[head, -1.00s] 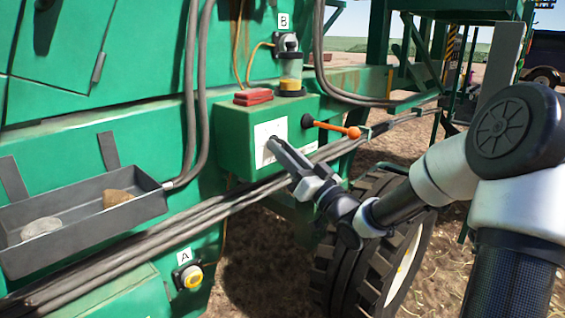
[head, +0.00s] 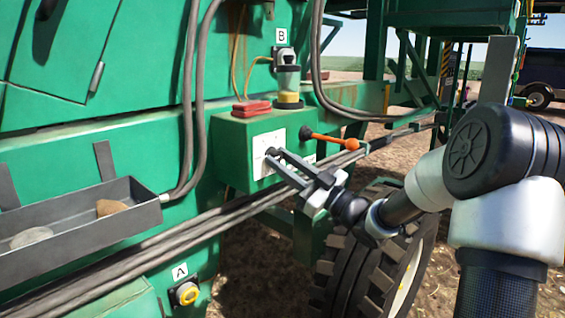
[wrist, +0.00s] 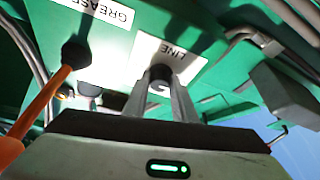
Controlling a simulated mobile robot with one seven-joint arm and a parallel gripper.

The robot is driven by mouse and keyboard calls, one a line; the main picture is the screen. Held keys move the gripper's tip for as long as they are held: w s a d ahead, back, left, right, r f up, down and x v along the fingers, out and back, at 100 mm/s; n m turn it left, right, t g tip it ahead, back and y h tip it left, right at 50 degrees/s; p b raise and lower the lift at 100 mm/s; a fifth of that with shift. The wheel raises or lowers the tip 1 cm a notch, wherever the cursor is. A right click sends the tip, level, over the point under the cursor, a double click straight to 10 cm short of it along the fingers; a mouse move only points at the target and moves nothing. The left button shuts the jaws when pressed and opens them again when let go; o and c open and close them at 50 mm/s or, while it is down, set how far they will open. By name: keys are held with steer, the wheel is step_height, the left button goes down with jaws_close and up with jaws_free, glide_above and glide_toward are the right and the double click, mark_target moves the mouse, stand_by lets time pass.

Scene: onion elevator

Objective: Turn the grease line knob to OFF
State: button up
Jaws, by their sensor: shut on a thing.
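The grease line knob (head: 271,152) is a small dark knob on a white plate (head: 262,141) on the front of the green box (head: 232,150). My gripper (head: 276,158) reaches it from the lower right, with its two grey fingers around it. In the wrist view, the fingertips (wrist: 160,84) close on the dark knob (wrist: 160,72), against the white plate marked LINE (wrist: 172,50). The knob's pointer and any ON or OFF marks are too small or hidden to read.
An orange-handled lever (head: 330,138) sticks out just right of the plate. Red blocks (head: 251,108) and a clear cup (head: 288,82) are on top of the box. Hoses (head: 225,205) run below. A grey tray (head: 75,215) is at left.

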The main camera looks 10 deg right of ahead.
stand_by(0.3)
steer(key=o, duration=1)
steer(key=shift+o, duration=0.2)
steer(key=shift+s+d, duration=0.1)
steer(key=p+v, duration=0.2)
steer(key=v, duration=1.5)
steer(key=shift+d+f, duration=0.1)
